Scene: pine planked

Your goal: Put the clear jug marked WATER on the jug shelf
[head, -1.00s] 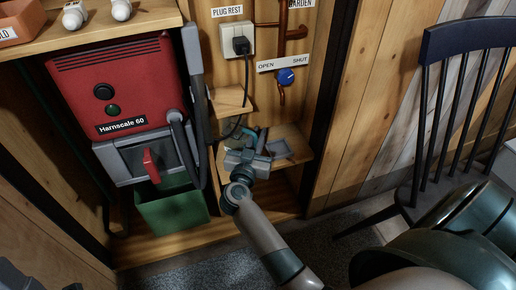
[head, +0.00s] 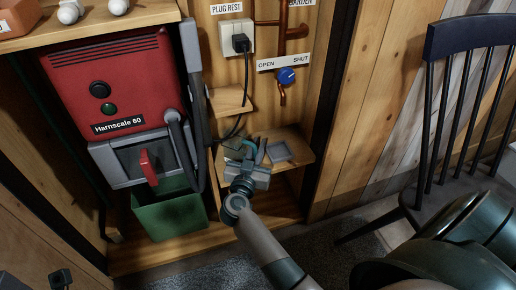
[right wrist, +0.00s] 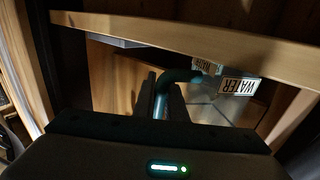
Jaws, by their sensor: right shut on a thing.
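The clear jug (right wrist: 225,105) marked WATER shows in the right wrist view, with a teal handle (right wrist: 178,77) and a white label. My right gripper (right wrist: 168,98) is shut on the handle. In the head view my right gripper (head: 256,155) is at the left part of a small wooden shelf (head: 299,160). The jug there is mostly hidden by the gripper; its teal handle (head: 248,146) shows. I cannot tell whether the jug touches the shelf. Dark parts at the bottom left corner may be my left gripper (head: 60,278); its jaws are unclear.
A grey square tray (head: 279,151) lies on the shelf right of my gripper. A red boiler (head: 105,85) and a green bin (head: 170,212) stand left. A black cable hangs from the socket (head: 237,35) above. A dark chair (head: 470,40) is at the right.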

